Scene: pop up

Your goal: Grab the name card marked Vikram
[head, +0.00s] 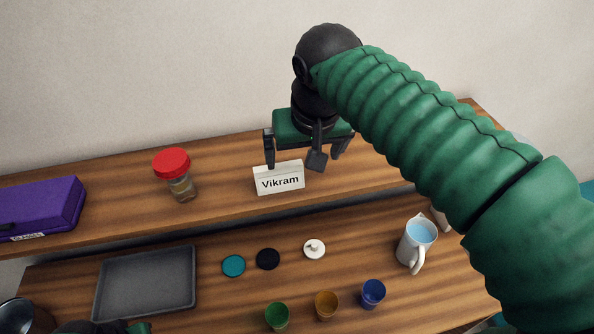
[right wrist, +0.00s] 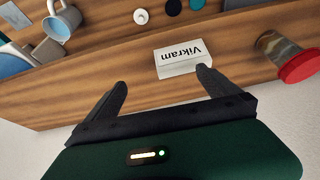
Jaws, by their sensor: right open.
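The name card marked Vikram (head: 279,178) is a small white block-like card standing on the raised wooden shelf. It also shows in the right wrist view (right wrist: 178,64), close ahead of the fingertips and nearer the right-hand finger. My right gripper (head: 294,162) is above and just behind the card in the head view. In the right wrist view (right wrist: 163,80) its fingers are spread with nothing between them; one fingertip overlaps the card's edge, and I cannot tell whether it touches. A dark and green part of my left arm (head: 103,327) shows at the bottom edge; its jaws cannot be made out.
A red-lidded jar (head: 177,175) and a purple case (head: 40,207) stand on the shelf left of the card. On the lower surface are a grey tray (head: 147,283), several small discs and cups, and a pitcher (head: 415,243). The wall is behind the shelf.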

